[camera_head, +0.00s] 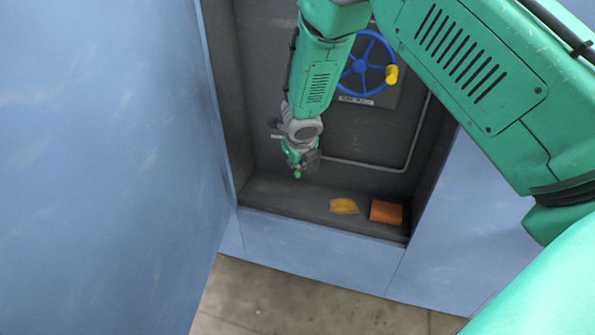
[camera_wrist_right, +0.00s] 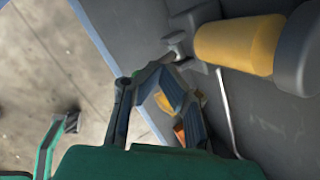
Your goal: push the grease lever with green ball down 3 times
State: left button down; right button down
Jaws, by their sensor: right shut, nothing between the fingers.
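A small bright green ball (camera_head: 297,174), apparently the grease lever's, shows in the head view just below my right gripper (camera_head: 303,163). The lever's rod is mostly hidden behind the gripper. I cannot tell whether gripper and ball touch. In the right wrist view the fingers of my right gripper (camera_wrist_right: 158,72) are shut with nothing between them. Their tips are close to a grey jointed part (camera_wrist_right: 178,45) beside a yellow cylinder (camera_wrist_right: 238,43) with grey ends. My left gripper is not in the head view.
The arm reaches into a dark recess between blue panels (camera_head: 110,150). A blue handwheel (camera_head: 361,66) with a yellow knob (camera_head: 391,75) is on the back wall, above a thin pipe (camera_head: 365,166). A yellow cloth (camera_head: 344,206) and an orange box (camera_head: 386,212) lie on the ledge.

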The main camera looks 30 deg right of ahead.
aim_at(297, 172)
jog(key=shift+s+a+f+b, duration=0.1)
jog(key=shift+a+f+b, duration=0.05)
jog(key=shift+f+b, duration=0.25)
jog(key=shift+s+a+f+b, duration=0.1)
jog(key=shift+f+b, duration=0.15)
jog(key=shift+f, duration=0.2)
dwell(0.6)
jog(key=shift+s+a+f, duration=0.1)
jog(key=shift+a+f, duration=0.05)
jog(key=shift+f, duration=0.25)
jog(key=shift+s+a+f, duration=0.1)
jog(key=shift+f, duration=0.3)
dwell(0.8)
dwell(0.5)
jog(key=shift+w+d+r+p, duration=0.2)
jog(key=shift+r+p, duration=0.5)
jog(key=shift+p, duration=0.3)
jog(key=shift+w+d+r+p, duration=0.2)
jog(key=shift+r+p, duration=0.45)
jog(key=shift+p, duration=0.4)
jog(key=shift+w+d+r+p, duration=0.1)
jog(key=shift+d+r+p, duration=0.1)
jog(key=shift+r+p, duration=0.65)
jog(key=shift+f, duration=0.15)
